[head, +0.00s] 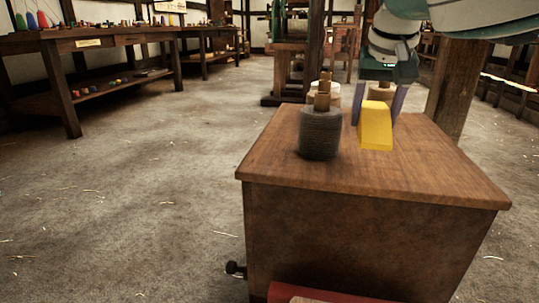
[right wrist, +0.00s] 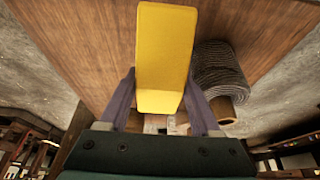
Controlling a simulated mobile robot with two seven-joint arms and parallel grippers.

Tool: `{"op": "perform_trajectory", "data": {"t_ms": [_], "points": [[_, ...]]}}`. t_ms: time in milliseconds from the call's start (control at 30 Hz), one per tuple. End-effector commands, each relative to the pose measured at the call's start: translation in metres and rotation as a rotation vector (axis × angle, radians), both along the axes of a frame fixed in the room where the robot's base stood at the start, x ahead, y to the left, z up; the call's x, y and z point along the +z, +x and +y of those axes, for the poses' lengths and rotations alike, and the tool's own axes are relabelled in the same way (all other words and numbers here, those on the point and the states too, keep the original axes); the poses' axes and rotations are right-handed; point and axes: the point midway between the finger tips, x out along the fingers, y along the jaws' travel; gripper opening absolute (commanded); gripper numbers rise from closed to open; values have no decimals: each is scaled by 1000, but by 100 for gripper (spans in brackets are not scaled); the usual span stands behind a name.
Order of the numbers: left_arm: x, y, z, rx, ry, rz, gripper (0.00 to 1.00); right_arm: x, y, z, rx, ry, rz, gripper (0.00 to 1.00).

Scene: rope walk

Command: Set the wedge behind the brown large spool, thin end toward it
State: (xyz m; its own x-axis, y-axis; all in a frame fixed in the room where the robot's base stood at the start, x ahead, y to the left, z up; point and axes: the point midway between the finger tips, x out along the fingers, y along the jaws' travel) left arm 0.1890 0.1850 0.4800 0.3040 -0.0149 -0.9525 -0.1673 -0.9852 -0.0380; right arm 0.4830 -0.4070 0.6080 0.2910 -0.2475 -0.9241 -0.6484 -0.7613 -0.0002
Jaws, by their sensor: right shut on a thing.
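A yellow wedge (head: 376,128) is held between the two purple-grey fingers of my right gripper (head: 378,106), over the wooden chest top. In the right wrist view the wedge (right wrist: 165,55) sticks out between the fingers (right wrist: 162,105). I cannot tell whether it touches the wood. A large spool wound in dark grey (head: 320,134), with a brown wooden core, stands upright left of the wedge, apart from it. Behind it are pale spools (head: 318,98), partly hidden. No large spool is clearly wound in brown. My left gripper is out of view.
The wooden chest top (head: 440,185) is bare in front and to the right. A wooden post (head: 455,90) rises behind it at right. A long workbench (head: 100,38) with coloured cones stands at far left. The floor (head: 130,190) between is open, with straw bits.

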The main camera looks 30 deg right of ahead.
Motion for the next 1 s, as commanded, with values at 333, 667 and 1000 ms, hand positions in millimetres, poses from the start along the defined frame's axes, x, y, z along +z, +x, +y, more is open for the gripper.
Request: {"op": "perform_trajectory", "data": {"t_ms": [333, 667, 1000], "points": [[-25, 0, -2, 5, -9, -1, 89, -41, 0, 0, 1, 0, 0, 0], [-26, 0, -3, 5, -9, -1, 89, -63, 0, 0, -1, -1, -2, 0], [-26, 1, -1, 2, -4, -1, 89, -66, 0, 0, 0, -1, -1, 79]]}}
